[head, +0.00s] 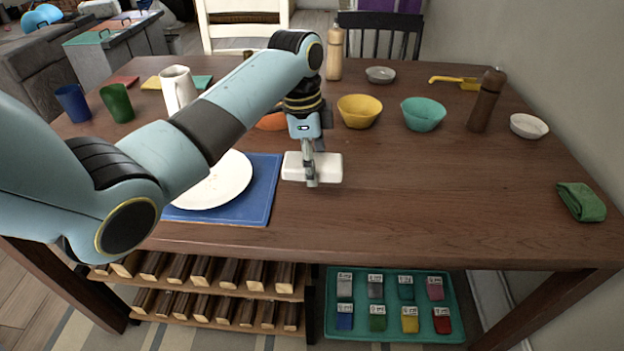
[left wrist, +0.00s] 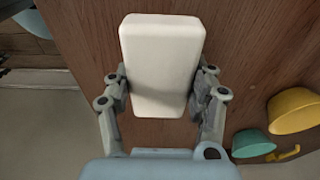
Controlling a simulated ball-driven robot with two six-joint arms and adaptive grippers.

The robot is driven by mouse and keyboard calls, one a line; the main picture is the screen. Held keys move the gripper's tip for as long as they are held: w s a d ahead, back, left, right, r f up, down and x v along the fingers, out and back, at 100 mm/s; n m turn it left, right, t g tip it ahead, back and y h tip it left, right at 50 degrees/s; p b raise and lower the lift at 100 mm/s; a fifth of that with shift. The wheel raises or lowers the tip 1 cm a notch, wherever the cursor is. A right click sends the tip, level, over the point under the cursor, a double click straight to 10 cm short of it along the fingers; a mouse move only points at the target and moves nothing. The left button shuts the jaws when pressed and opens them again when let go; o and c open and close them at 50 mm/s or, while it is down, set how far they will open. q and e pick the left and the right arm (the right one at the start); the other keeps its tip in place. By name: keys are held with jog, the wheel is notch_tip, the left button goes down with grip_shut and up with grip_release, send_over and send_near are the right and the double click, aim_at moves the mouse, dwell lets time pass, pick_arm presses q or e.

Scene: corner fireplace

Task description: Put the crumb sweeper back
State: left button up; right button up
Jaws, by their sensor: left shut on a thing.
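The crumb sweeper, which looks like a white rounded block (head: 328,168), is at the middle of the table, just right of the blue placemat. My left gripper (head: 311,172) comes down on it from above and is shut on it. In the left wrist view the white block (left wrist: 162,60) sits between the two fingers (left wrist: 162,92), one against each long side. I cannot tell whether its underside touches the table (head: 420,195). My right gripper is not in view.
A white plate (head: 222,180) lies on the blue placemat (head: 262,190). Yellow (head: 359,112) and teal (head: 423,114) bowls, a pepper mill (head: 486,100) and a green cloth (head: 582,202) stand around. A teal tray (head: 392,336) of labelled coloured items is below.

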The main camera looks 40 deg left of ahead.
aim_at(311, 189)
pick_arm(q)
jog(key=shift+a+f, duration=0.15)
jog(key=shift+f, duration=0.45)
notch_tip(311, 189, down, 3)
jog(key=shift+r+b, duration=0.15)
jog(key=shift+b, duration=0.15)
jog(key=shift+f, duration=0.2)
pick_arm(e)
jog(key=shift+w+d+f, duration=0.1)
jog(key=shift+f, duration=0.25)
pick_arm(q)
jog(key=o, duration=1.1)
jog(key=shift+f, duration=0.1)
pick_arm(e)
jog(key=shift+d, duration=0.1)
